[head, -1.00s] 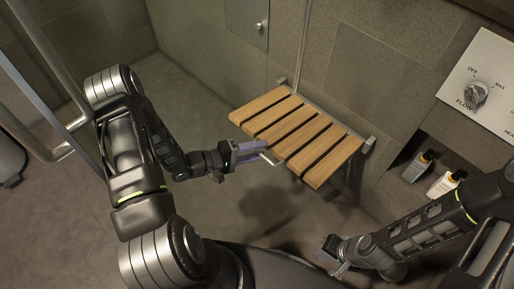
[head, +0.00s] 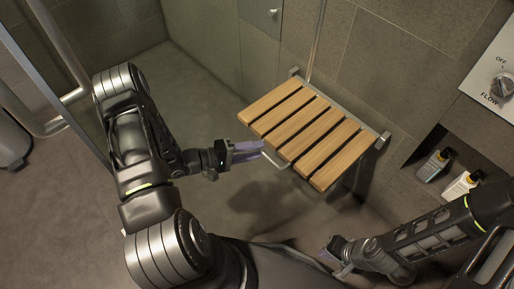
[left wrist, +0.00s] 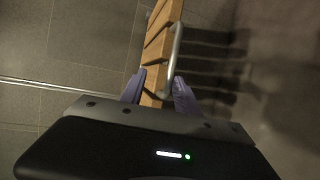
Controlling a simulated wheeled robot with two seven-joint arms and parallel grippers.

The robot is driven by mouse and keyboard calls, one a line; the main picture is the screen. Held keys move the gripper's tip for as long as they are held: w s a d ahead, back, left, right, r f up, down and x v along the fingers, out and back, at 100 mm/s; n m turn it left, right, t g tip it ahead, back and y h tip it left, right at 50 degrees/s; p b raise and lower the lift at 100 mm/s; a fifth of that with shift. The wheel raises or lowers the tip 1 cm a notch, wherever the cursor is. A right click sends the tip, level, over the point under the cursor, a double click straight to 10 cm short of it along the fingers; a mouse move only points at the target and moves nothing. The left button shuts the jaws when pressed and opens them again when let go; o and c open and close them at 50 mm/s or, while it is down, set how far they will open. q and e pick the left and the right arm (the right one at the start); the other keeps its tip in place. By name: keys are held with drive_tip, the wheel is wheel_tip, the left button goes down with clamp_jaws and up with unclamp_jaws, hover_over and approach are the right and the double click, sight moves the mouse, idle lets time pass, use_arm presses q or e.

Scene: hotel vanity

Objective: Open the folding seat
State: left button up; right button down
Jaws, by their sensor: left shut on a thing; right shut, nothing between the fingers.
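The folding seat (head: 308,130) has several wooden slats in a metal frame on the wall. It is folded down, close to level, in the middle of the head view. A metal bar handle (head: 272,161) sticks out at its front edge. My left gripper (head: 258,150) is at the seat's front left edge. In the left wrist view its fingers (left wrist: 158,95) lie on both sides of the slatted seat (left wrist: 155,53), near the handle (left wrist: 175,60), and are shut on the seat. My right gripper (head: 328,251) is low at the right, shut and empty, apart from the seat.
A wall niche at the right holds two bottles, one dark (head: 433,165) and one white (head: 461,186). A shower control panel (head: 492,75) is above it. A metal grab rail (head: 62,60) stands at the left. The floor (head: 215,85) left of the seat is clear.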

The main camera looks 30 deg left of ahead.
use_arm(q)
drive_tip(key=shift+s+a+f+b, duration=0.2)
drive_tip(key=shift+a+f+b, duration=0.15)
drive_tip(key=shift+f, duration=0.3)
idle(0.4)
